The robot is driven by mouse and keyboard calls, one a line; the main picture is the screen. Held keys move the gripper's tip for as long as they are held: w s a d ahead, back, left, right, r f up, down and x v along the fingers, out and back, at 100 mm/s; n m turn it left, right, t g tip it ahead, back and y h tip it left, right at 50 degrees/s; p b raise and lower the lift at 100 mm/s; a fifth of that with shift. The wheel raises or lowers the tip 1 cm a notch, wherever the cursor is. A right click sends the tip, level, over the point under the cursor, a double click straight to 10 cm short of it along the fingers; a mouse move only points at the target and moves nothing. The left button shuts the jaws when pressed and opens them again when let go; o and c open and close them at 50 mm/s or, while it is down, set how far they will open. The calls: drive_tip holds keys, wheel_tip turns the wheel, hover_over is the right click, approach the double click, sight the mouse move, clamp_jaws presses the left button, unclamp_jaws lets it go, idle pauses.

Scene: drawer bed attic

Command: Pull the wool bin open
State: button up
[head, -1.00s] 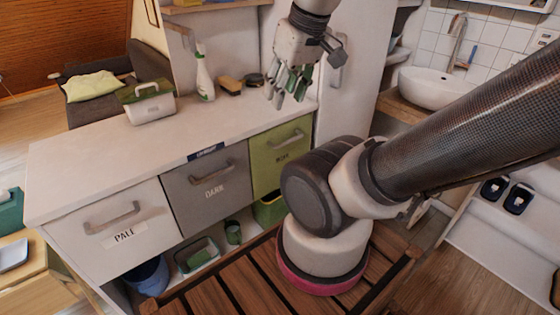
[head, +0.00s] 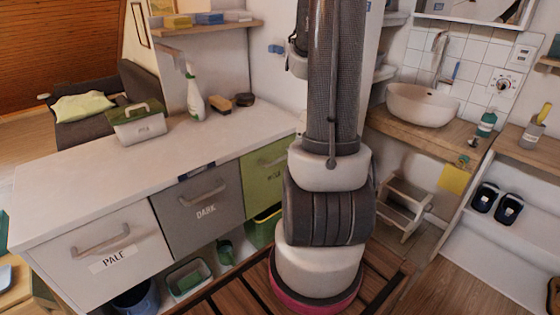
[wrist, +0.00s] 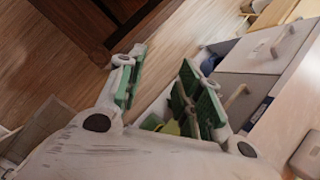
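The wool bin (head: 256,172) is the green front at the right end of the counter in the head view. It looks flush with its neighbours, so closed. My arm hides its right part, and its label and handle are only partly seen. My gripper (wrist: 165,95) shows in the wrist view with its green-padded fingers spread apart and nothing seen between the pads. A yellow-green patch shows low between the fingers; I cannot tell whether it is the wool bin. The gripper is not seen in the head view.
The grey DARK bin (head: 203,212) and white PALE bin (head: 115,245) sit to the left, apparently closed. A spray bottle (head: 194,95), brush (head: 220,104) and lidded caddy (head: 138,125) stand on the counter (head: 85,185). A step stool (head: 403,205) stands to the right.

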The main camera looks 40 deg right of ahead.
wheel_tip(320, 180, down, 7)
drive_tip(key=w+a+m+t+y, duration=0.1)
drive_tip(key=w+m+t+y, duration=0.3)
drive_tip(key=m, duration=0.6)
drive_tip(key=m+t+h, duration=1)
drive_tip(key=m+t, duration=0.3)
drive_tip(key=m, duration=1.9)
approach(281, 160)
drive_tip(key=w, duration=0.5)
drive_tip(key=w+f, duration=0.1)
drive_tip(key=w, duration=0.2)
drive_tip(key=w+f, duration=0.1)
drive_tip(key=w, duration=0.1)
drive_tip(key=shift+w+d, duration=0.25)
clamp_jaws()
